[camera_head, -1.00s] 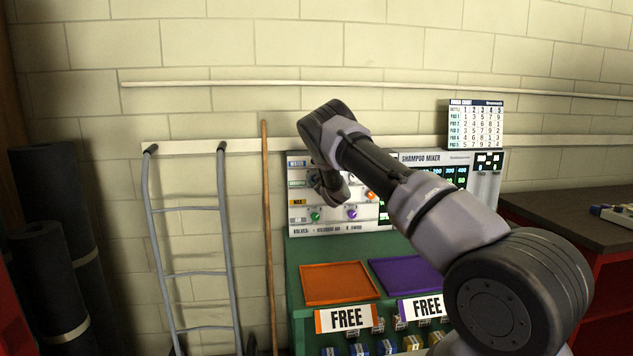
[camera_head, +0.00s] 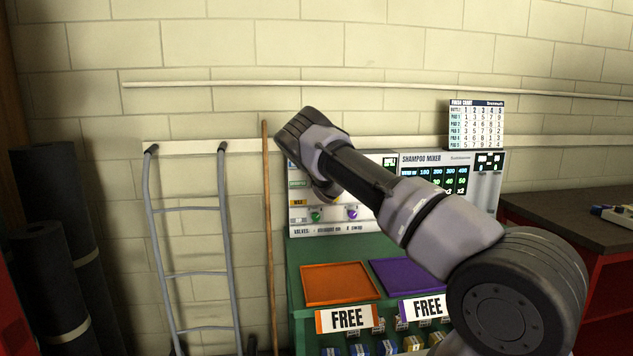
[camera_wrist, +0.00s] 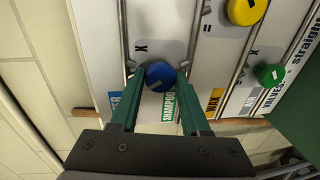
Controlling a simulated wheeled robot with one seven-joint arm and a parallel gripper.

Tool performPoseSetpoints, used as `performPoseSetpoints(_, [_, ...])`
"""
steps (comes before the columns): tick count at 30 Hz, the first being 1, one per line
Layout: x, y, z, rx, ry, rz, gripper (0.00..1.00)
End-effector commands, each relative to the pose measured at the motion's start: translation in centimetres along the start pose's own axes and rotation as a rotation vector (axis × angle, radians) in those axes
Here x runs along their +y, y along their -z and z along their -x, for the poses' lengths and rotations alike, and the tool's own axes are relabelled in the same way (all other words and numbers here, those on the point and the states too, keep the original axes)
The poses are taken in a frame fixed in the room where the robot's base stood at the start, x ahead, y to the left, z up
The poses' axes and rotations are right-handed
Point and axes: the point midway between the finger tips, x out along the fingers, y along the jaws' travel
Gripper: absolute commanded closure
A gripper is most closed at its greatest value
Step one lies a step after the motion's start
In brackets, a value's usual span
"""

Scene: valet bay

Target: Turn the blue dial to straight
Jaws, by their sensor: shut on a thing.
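The blue dial (camera_wrist: 160,76) is on the white shampoo mixer panel (camera_wrist: 90,38), low between two dark rails in the wrist view. A short pale mark on its face runs at a slant in that picture. My gripper (camera_wrist: 158,84) has its two green fingers on either side of the dial and is shut on it. In the head view my arm covers the blue dial, and the fingers are hidden. The lit mixer panel (camera_head: 330,232) shows there around my arm.
A yellow dial (camera_wrist: 245,10) and a green dial (camera_wrist: 270,75) sit to the right in the wrist view. A purple dial (camera_head: 352,213) shows in the head view. An orange tray (camera_head: 340,283) and a purple tray (camera_head: 405,274) lie below the panel. A hand truck (camera_head: 195,272) leans left.

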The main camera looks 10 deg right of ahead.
Motion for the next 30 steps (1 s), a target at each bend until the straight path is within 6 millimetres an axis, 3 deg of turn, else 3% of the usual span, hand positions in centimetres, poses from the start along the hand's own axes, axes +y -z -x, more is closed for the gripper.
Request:
performPoseSetpoints(12, [-0.35, 0.16, 0.03, -0.026, 0.008, 0.178, 1.00])
performPoseSetpoints(28, [-0.46, 0.14, 0.04, -0.029, 0.011, 0.201, 1.00])
performPoseSetpoints(29, [-0.46, 0.13, 0.04, -0.029, 0.011, 0.201, 0.50])
performPoseSetpoints(30, [-0.46, 0.13, 0.04, -0.029, 0.011, 0.200, 0.35])
